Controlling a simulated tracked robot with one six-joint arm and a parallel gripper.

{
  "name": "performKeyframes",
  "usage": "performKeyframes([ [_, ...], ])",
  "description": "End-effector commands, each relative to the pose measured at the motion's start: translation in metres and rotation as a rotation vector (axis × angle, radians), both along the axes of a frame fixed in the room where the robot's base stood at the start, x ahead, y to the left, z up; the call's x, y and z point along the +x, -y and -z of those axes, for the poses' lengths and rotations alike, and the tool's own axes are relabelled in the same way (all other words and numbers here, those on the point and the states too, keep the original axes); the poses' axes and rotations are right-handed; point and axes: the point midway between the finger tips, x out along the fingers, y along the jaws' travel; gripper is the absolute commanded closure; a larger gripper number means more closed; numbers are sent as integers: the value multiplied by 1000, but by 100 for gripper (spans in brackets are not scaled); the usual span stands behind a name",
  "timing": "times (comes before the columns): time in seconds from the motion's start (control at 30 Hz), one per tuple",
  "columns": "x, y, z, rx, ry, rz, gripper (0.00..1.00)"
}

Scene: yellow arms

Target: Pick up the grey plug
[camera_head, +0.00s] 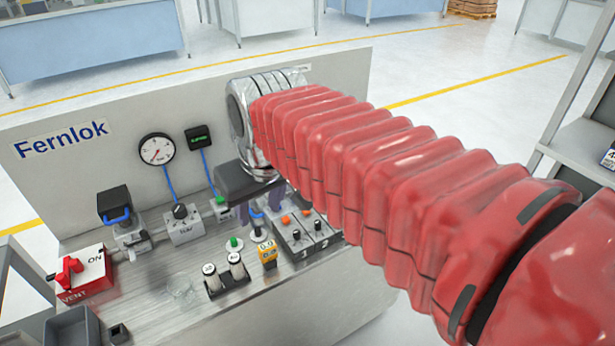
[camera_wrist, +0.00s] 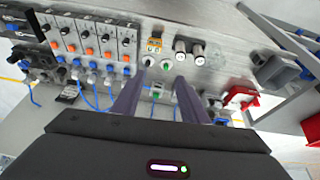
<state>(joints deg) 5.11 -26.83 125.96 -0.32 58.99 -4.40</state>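A switch block (camera_head: 302,235) is to the right. Gauge fittings (camera_head: 184,225) with blue hoses and a red vent box (camera_head: 85,275) are to the left.

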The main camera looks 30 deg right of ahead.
Motion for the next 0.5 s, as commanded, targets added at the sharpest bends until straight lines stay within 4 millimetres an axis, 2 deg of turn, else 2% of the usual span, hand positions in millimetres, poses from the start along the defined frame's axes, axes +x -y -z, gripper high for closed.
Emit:
performKeyframes([
  [0.2, 45, 29, -16, -9, -65, 15, 60],
  [0.5, 102, 77, -24, -11, -150, 28, 60],
])
